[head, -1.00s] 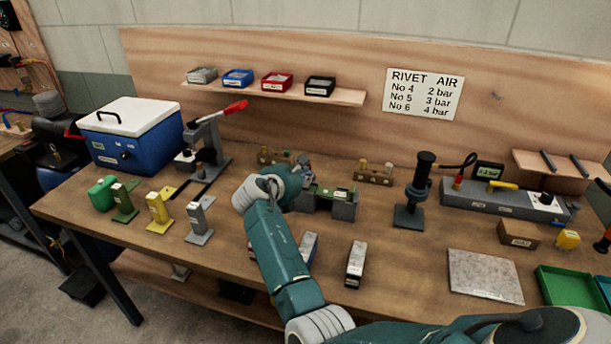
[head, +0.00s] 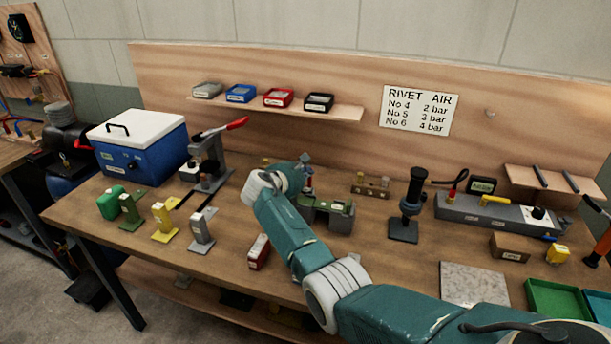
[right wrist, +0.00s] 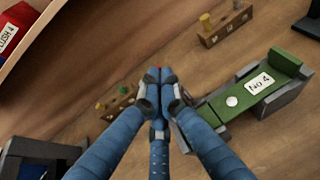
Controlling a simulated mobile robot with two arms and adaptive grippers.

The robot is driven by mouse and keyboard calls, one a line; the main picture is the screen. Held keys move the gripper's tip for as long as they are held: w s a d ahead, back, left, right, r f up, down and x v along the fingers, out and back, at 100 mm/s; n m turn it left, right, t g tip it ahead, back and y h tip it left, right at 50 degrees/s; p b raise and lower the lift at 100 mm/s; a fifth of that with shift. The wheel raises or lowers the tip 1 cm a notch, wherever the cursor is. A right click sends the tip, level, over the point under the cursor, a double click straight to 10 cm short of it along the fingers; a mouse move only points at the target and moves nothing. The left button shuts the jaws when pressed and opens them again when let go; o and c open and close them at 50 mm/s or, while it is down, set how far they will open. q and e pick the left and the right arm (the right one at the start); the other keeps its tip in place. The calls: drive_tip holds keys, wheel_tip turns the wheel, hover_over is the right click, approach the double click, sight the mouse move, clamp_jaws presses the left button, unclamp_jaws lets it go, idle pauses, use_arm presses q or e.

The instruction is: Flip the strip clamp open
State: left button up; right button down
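A green and grey fixture (head: 340,208) stands mid-bench in the head view. In the right wrist view its green top bar (right wrist: 268,85) carries a "No 4" label and a round light button and lies across grey end blocks. I cannot tell for certain which part is the strip clamp. My right gripper (head: 307,186) is just left of and behind the fixture, partly hidden by its own wrist. In the right wrist view its blue fingers (right wrist: 157,76) meet at the tips, left of the green bar and apart from it; nothing clear is held. My left gripper is out of view.
A wooden block with pegs (head: 371,186) stands behind right of the fixture, a black upright tool (head: 408,205) further right. A red-handled press (head: 209,160) and coloured stands (head: 164,222) are left. A shelf with bins (head: 275,103) hangs above.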

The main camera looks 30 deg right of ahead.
drive_tip(key=shift+w+d+r, duration=0.15)
drive_tip(key=shift+w+d, duration=0.5)
drive_tip(key=shift+d, duration=0.15)
drive_tip(key=shift+w+d+b, duration=0.3)
drive_tip(key=shift+d+b, duration=0.05)
drive_tip(key=shift+d, duration=0.05)
drive_tip(key=shift+w+d+y, duration=0.2)
drive_tip(key=shift+w+y, duration=0.05)
drive_tip(key=shift+y, duration=0.05)
drive_tip(key=shift+w+d+f+g+y+b, duration=0.3)
drive_tip(key=shift+w+d+f+g+b, duration=0.1)
drive_tip(key=shift+d+g+b, duration=0.15)
drive_tip(key=shift+w, duration=0.1)
